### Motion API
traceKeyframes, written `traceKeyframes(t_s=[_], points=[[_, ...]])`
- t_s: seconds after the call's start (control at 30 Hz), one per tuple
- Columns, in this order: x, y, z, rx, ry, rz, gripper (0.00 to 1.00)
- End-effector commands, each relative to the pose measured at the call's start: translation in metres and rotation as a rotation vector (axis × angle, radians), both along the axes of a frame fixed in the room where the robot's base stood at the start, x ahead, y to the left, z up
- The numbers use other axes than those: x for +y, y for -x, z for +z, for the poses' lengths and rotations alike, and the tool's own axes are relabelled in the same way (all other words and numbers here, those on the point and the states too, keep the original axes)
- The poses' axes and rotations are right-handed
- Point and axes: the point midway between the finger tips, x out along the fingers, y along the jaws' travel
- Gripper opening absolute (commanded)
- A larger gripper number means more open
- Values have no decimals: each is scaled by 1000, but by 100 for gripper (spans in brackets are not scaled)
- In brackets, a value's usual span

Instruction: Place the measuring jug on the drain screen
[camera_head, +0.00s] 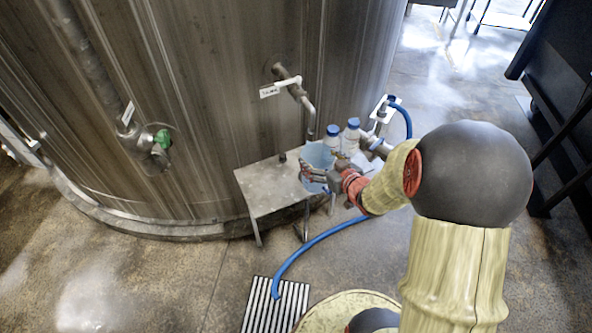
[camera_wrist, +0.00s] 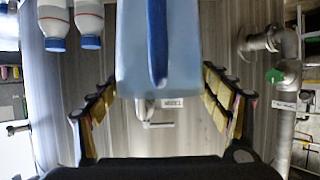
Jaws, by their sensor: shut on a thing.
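The measuring jug (camera_head: 318,154) is light blue and translucent, at the right end of a small steel table, below a tap. In the wrist view the jug (camera_wrist: 158,60) fills the upper middle, its dark blue handle strip facing the camera. My gripper (camera_head: 315,179) is shut on the jug; in the wrist view the gripper's (camera_wrist: 160,82) padded fingers reach along both its sides. I cannot tell whether the jug's base touches the table. The drain screen (camera_head: 275,306) is a striped grate on the floor at the bottom, partly cut off by the frame.
The steel table (camera_head: 262,190) stands against a large metal tank (camera_head: 200,90). Two blue-capped bottles (camera_head: 341,137) stand right behind the jug. A blue hose (camera_head: 310,243) curves across the floor to the grate. A labelled tap (camera_head: 292,88) hangs above. Floor left of the grate is clear.

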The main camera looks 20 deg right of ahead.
Motion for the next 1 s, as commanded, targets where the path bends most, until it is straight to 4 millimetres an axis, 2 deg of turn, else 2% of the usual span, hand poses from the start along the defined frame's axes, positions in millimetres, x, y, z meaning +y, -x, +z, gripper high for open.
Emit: traceKeyframes(t_s=[0.17,0.43,0.6,0.73,1.0], points=[[-8,-27,-15,-2,1,-5,17],[-26,-85,-43,-2,0,-6,17],[-34,-109,-74,-1,0,-8,17],[-38,-121,-88,-1,1,-7,17],[-42,-132,-101,-2,1,-7,17]])
